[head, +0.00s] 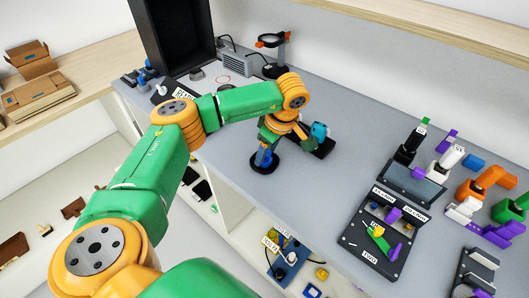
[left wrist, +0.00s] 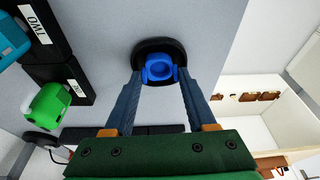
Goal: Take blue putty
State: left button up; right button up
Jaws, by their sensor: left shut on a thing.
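The blue putty (left wrist: 160,69) is a small bright blue piece in the left wrist view, at a round black base (left wrist: 150,46). My left gripper (left wrist: 160,74) has its two dark fingers on either side of the putty and is shut on it. In the head view my left gripper (head: 264,153) points down at the bench, over the round black base (head: 268,168). The putty is mostly hidden there by the fingers. I cannot tell whether the putty is clear of the base. My right gripper is not in view.
Beside the gripper, a black block holds a teal piece (head: 320,131); a green piece (left wrist: 48,105) sits nearby in the wrist view. A black tray (head: 365,244) and several coloured tools stand at the right. The grey bench (head: 340,90) is clear behind the gripper.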

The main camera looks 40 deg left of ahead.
aim_at(267, 162)
pick_arm(q)
grip_shut()
notch_tip(267, 162, up, 10)
jog(key=p, duration=0.8)
jog(key=shift+w, duration=0.1)
